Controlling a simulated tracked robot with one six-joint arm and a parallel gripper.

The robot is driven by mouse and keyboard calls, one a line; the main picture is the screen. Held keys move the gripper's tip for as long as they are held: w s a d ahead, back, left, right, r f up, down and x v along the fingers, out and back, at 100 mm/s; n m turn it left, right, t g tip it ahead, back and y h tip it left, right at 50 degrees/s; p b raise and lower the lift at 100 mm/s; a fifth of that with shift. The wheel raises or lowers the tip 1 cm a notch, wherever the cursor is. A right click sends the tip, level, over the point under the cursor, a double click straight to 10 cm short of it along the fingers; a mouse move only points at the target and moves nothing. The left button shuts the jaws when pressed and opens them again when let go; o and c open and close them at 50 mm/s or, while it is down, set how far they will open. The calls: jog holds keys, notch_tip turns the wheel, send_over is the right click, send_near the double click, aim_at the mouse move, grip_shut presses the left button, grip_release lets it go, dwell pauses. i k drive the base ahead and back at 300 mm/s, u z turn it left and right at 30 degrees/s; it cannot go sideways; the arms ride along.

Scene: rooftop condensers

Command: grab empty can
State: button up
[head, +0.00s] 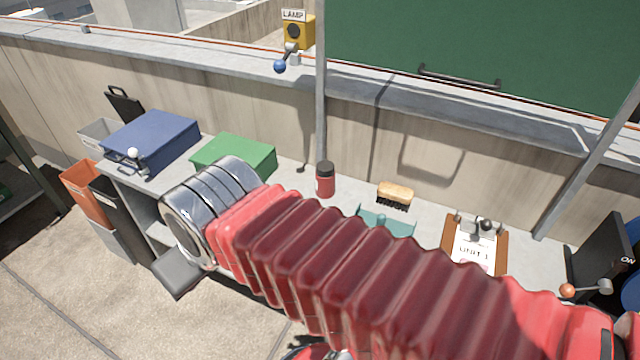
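No can that I can make out as empty shows. A small red container with a black top (325,182) stands upright on the grey bench by the wall, just behind my arm; I cannot tell whether it is the can. My red ribbed arm crosses the picture from the lower right to a shiny metal cuff at left centre.
On the bench (290,182) are a blue case (155,135), a green box (235,155), a brush (395,194), a teal tray (388,222) and a clipboard (474,245). Bins (82,188) stand left. A yellow lamp switch (299,30) tops the wall. Lower-left ground is clear.

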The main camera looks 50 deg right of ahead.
aim_at(325, 173)
jog(key=z, duration=0.05)
jog(key=i, duration=1)
jog(key=u, duration=0.05)
